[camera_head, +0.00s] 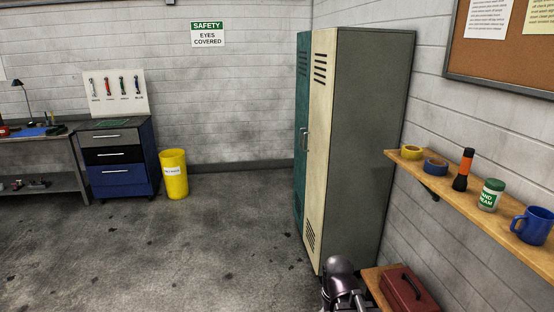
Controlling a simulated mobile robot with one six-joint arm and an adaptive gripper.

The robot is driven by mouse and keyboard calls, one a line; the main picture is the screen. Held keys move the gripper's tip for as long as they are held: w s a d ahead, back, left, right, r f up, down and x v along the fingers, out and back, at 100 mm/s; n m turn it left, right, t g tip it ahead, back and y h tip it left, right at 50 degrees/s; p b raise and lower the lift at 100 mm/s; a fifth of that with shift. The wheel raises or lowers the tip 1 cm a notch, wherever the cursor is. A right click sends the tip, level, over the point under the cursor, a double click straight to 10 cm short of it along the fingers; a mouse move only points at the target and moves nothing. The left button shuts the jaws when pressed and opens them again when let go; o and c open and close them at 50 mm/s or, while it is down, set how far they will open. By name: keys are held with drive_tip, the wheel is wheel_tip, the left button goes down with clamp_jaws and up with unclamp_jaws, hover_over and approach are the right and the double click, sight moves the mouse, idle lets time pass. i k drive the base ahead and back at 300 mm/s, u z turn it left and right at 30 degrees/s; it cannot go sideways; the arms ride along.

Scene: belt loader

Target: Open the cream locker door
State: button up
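The cream locker door (320,150) is on the front of the grey locker cabinet (368,140), right of centre. I see it at a steep angle, and it looks shut. It has vent slots near the top and the bottom. A metal handle (305,139) stands out at its left edge, beside the teal door (300,185). Part of my arm shows at the bottom edge, low in front of the cabinet and well below the handle. My gripper's fingers cannot be made out.
A wooden shelf (457,192) with tape rolls, a flashlight, a jar and a blue mug (533,226) juts from the right wall. A red toolbox (408,290) rests on a low wooden surface beneath. Open floor lies left of the lockers, up to a yellow bin (174,184).

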sight(324, 44)
drive_tip(key=u, duration=0.1)
drive_tip(key=i, duration=3.7)
drive_tip(key=u, duration=0.05)
